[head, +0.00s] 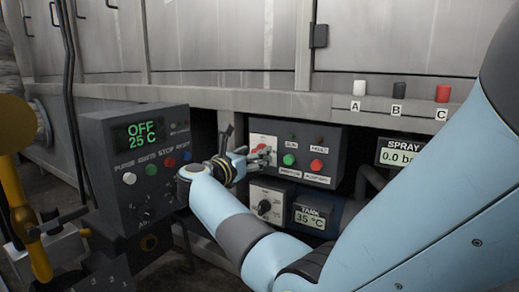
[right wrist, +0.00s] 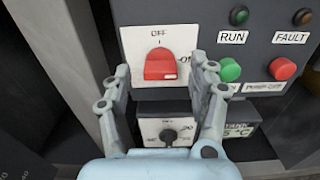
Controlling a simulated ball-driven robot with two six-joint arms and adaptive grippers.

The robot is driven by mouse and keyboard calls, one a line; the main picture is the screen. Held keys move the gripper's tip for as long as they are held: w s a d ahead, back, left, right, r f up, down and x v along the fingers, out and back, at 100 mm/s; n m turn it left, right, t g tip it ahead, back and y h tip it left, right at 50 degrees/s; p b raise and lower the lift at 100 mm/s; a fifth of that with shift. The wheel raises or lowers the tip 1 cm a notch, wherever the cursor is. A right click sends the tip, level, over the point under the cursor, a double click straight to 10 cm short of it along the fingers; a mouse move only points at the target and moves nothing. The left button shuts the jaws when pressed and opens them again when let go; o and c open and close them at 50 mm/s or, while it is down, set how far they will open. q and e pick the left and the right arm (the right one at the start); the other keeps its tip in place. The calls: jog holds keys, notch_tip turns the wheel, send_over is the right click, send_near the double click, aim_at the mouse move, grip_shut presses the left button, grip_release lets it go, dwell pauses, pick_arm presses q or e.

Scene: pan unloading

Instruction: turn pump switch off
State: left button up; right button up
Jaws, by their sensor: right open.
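The pump switch is a red knob (right wrist: 160,66) on a white plate (right wrist: 132,42), with OFF printed above it and ON to its right. In the right wrist view the knob stands roughly upright under the OFF mark; I cannot tell its exact pointing. In the head view the plate (head: 257,139) is partly hidden by my fingers. My right gripper (right wrist: 161,72) is open and empty. Its fingers lie to the left and right of the knob, with gaps; I cannot tell their depth. It also shows in the head view (head: 262,158). My left gripper is not in view.
A green button (right wrist: 230,70) and red button (right wrist: 283,68) are right of the switch. A black dial (right wrist: 168,135) sits below, beside a tank display (head: 309,216). A grey control box (head: 98,150) stands left of my right gripper, reading OFF, 25 C.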

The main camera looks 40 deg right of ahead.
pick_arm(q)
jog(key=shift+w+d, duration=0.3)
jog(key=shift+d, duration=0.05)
pick_arm(e)
jog(key=shift+x, duration=0.75)
jog(key=c, duration=1.2)
jog(key=shift+o, duration=0.2)
